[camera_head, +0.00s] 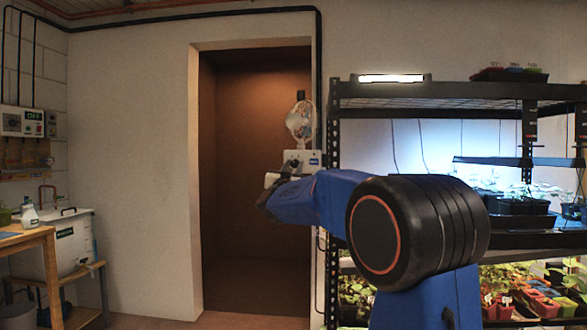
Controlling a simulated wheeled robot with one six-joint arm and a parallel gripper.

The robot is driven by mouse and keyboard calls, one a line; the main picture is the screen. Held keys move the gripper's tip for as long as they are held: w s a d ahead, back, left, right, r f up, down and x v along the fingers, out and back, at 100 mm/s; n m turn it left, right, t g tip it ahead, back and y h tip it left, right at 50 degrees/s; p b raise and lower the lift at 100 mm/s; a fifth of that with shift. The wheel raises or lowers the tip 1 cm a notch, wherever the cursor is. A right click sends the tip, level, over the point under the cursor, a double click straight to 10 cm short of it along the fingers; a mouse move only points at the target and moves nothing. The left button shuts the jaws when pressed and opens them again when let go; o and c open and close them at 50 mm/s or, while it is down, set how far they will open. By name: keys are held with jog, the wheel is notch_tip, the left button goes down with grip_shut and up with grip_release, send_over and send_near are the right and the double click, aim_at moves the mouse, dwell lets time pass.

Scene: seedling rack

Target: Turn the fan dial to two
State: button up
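My gripper (288,168) is at the end of my blue arm, in front of the lower left of the box in the picture. Its dark tip overlaps the box, and I cannot tell whether it touches. The dial and its setting cannot be made out. The fingers are too small to tell whether they are open or shut.
The black rack (433,104) with seedling trays (520,220) fills the right side. A brown doorway recess (255,200) is behind my gripper. At left are a white tank (70,240), a wooden table (25,240) and a wall panel (22,120).

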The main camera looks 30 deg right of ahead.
jog(key=shift+c, duration=0.6)
jog(key=shift+m, duration=0.5)
jog(key=m+g+h, duration=0.1)
jog(key=m, duration=0.2)
jog(key=m+g, duration=0.2)
jog(key=m, duration=0.1)
jog(key=shift+w+a+r+h, duration=0.1)
jog(key=shift+w+a+h, duration=0.05)
jog(key=shift+h, duration=0.25)
jog(key=m+g, duration=0.1)
jog(key=m, duration=0.2)
jog(key=m+g, duration=0.1)
jog(key=m, duration=0.1)
jog(key=shift+r+m+g, duration=0.1)
jog(key=shift+m+g, duration=0.2)
jog(key=shift+m, duration=0.1)
jog(key=o, duration=1)
jog(key=shift+o, duration=0.2)
jog(key=shift+a, duration=0.15)
